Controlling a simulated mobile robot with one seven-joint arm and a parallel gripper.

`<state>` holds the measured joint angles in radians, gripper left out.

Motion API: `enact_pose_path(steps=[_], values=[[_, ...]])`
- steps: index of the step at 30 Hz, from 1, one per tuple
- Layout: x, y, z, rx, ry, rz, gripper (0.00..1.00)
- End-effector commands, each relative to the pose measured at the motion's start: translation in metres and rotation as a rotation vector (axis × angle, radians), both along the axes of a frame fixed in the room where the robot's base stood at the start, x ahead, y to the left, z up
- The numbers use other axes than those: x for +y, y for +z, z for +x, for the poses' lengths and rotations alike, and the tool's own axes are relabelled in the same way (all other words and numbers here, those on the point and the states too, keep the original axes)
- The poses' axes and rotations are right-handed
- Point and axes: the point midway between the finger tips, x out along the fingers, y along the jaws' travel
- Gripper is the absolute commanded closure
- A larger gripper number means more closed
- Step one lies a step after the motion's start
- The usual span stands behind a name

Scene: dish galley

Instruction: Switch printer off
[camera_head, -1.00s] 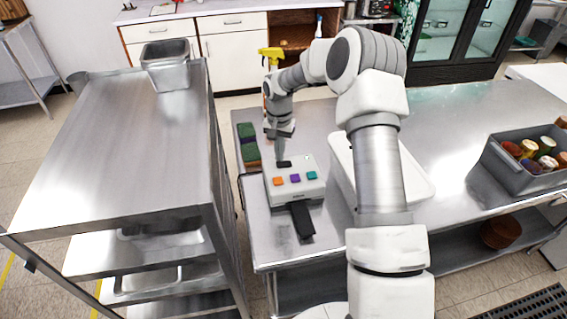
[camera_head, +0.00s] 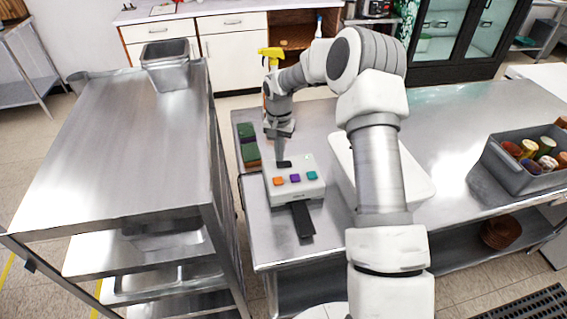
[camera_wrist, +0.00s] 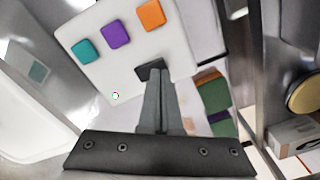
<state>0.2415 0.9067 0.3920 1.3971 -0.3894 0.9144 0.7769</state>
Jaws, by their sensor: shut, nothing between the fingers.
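The printer (camera_head: 297,187) is a white box on the steel table, with orange, purple and teal buttons on its top and a black strip at its front. It also shows in the wrist view (camera_wrist: 117,68). A small black part (camera_head: 284,164) sits at the back of its top, and it shows in the wrist view (camera_wrist: 150,70). My gripper (camera_head: 281,160) is shut and empty, pointing down at this black part. In the wrist view my fingertips (camera_wrist: 155,76) overlap the black part, and I cannot tell whether they touch it.
Green and brown blocks (camera_head: 248,145) lie just left of the printer. A steel shelf cart (camera_head: 130,140) stands close on the left. A white bin (camera_head: 415,185) is to the right behind my arm. A grey crate of jars (camera_head: 510,172) stands farther right.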

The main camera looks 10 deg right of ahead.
Motion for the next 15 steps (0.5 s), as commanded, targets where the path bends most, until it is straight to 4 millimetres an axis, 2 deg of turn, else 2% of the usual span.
enact_pose_path(steps=[15], values=[[0.0001,-0.0047,0.0,0.0,0.0,0.0,1.0]])
